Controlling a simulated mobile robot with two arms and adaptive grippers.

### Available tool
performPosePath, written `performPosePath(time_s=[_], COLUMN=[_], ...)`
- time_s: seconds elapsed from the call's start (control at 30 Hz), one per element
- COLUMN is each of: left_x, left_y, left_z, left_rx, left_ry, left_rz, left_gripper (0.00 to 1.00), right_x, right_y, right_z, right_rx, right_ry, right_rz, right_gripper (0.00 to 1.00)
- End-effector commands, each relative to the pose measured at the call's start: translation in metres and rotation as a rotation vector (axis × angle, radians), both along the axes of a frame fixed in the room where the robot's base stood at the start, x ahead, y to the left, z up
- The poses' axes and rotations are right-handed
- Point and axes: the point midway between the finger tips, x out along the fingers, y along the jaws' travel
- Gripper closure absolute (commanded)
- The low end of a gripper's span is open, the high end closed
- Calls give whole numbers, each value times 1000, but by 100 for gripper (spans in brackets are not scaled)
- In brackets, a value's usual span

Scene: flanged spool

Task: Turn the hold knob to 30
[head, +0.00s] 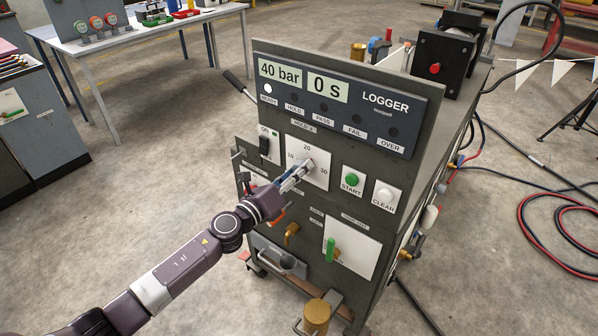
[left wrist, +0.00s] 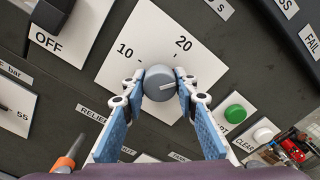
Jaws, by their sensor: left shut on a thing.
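The hold knob (left wrist: 160,83) is a round grey knob on a white scale plate (head: 309,181) marked 10, 20 and 30. My left gripper (left wrist: 160,88) is shut on it, with one blue finger on each side. In the head view my left gripper (head: 306,166) reaches the plate from the lower left and mostly hides the knob. My right gripper is not in view.
The display (head: 302,84) reads 40 bar and 0 s, with the READY lamp (head: 268,88) lit white. A green START button (head: 352,179) and a white CLEAR button (head: 385,194) sit right of the plate. A green-handled valve (head: 330,248) is below.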

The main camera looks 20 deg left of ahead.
Motion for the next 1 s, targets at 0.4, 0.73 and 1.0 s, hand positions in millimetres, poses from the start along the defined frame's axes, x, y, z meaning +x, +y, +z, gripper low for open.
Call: performPosePath(time_s=[0.4,0.73,1.0], left_x=[-1,-1,-1], left_y=[-1,0,0], left_z=[-2,-2,-2], left_rx=[375,650,813], left_ry=[-133,-232,-291], left_rz=[-4,-4,-3], left_gripper=[97,97,97], right_x=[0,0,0], right_y=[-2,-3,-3], right_z=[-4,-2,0], right_rx=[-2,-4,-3], right_ry=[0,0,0], right_rz=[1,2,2], right_gripper=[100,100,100])
